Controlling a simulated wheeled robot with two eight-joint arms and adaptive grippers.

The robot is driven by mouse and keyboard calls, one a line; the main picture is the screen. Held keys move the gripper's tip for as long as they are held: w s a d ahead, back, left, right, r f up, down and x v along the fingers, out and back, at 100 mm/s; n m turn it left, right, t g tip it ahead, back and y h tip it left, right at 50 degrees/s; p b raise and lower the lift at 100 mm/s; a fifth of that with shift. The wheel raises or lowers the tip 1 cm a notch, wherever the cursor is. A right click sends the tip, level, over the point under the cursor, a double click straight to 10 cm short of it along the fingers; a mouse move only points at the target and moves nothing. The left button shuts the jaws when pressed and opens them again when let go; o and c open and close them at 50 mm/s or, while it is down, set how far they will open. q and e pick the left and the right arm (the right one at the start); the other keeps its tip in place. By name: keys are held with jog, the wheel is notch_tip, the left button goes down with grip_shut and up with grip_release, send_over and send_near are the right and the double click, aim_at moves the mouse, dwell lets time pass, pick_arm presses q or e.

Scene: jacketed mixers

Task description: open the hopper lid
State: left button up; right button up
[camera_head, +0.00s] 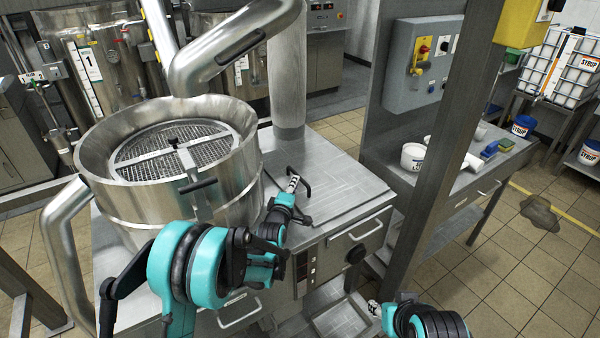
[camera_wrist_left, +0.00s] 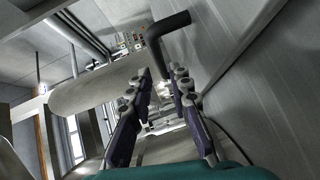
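The hopper lid looks to be the flat square steel plate (camera_head: 325,205) on the steel cabinet top, right of the round vessel; it lies flat and closed. Its black bent handle (camera_head: 306,188) stands at its left part. My left gripper (camera_head: 293,182) is just left of the handle. In the left wrist view the black handle (camera_wrist_left: 167,25) rises beyond the fingertips, and the fingers of my left gripper (camera_wrist_left: 163,78) are apart with nothing between them. My right gripper (camera_head: 374,308) is low at the bottom edge, mostly cropped; its fingers are too small to read.
A round steel vessel (camera_head: 165,205) with a mesh grate (camera_head: 172,150) stands left of the plate, close to my left arm. A thick steel pipe (camera_head: 235,45) arches above. A steel post (camera_head: 440,150) stands at right, before a side table with a white tub (camera_head: 412,157).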

pick_arm(q)
jog(key=b, duration=0.2)
send_near(300, 171)
jog(key=w, duration=0.1)
jog(key=w+d+r, duration=0.1)
jog(key=w, duration=0.1)
jog(key=w+d+r, duration=0.1)
jog(key=w, duration=0.1)
jog(key=shift+w, duration=0.2)
jog(key=shift+p, duration=0.3)
grip_shut()
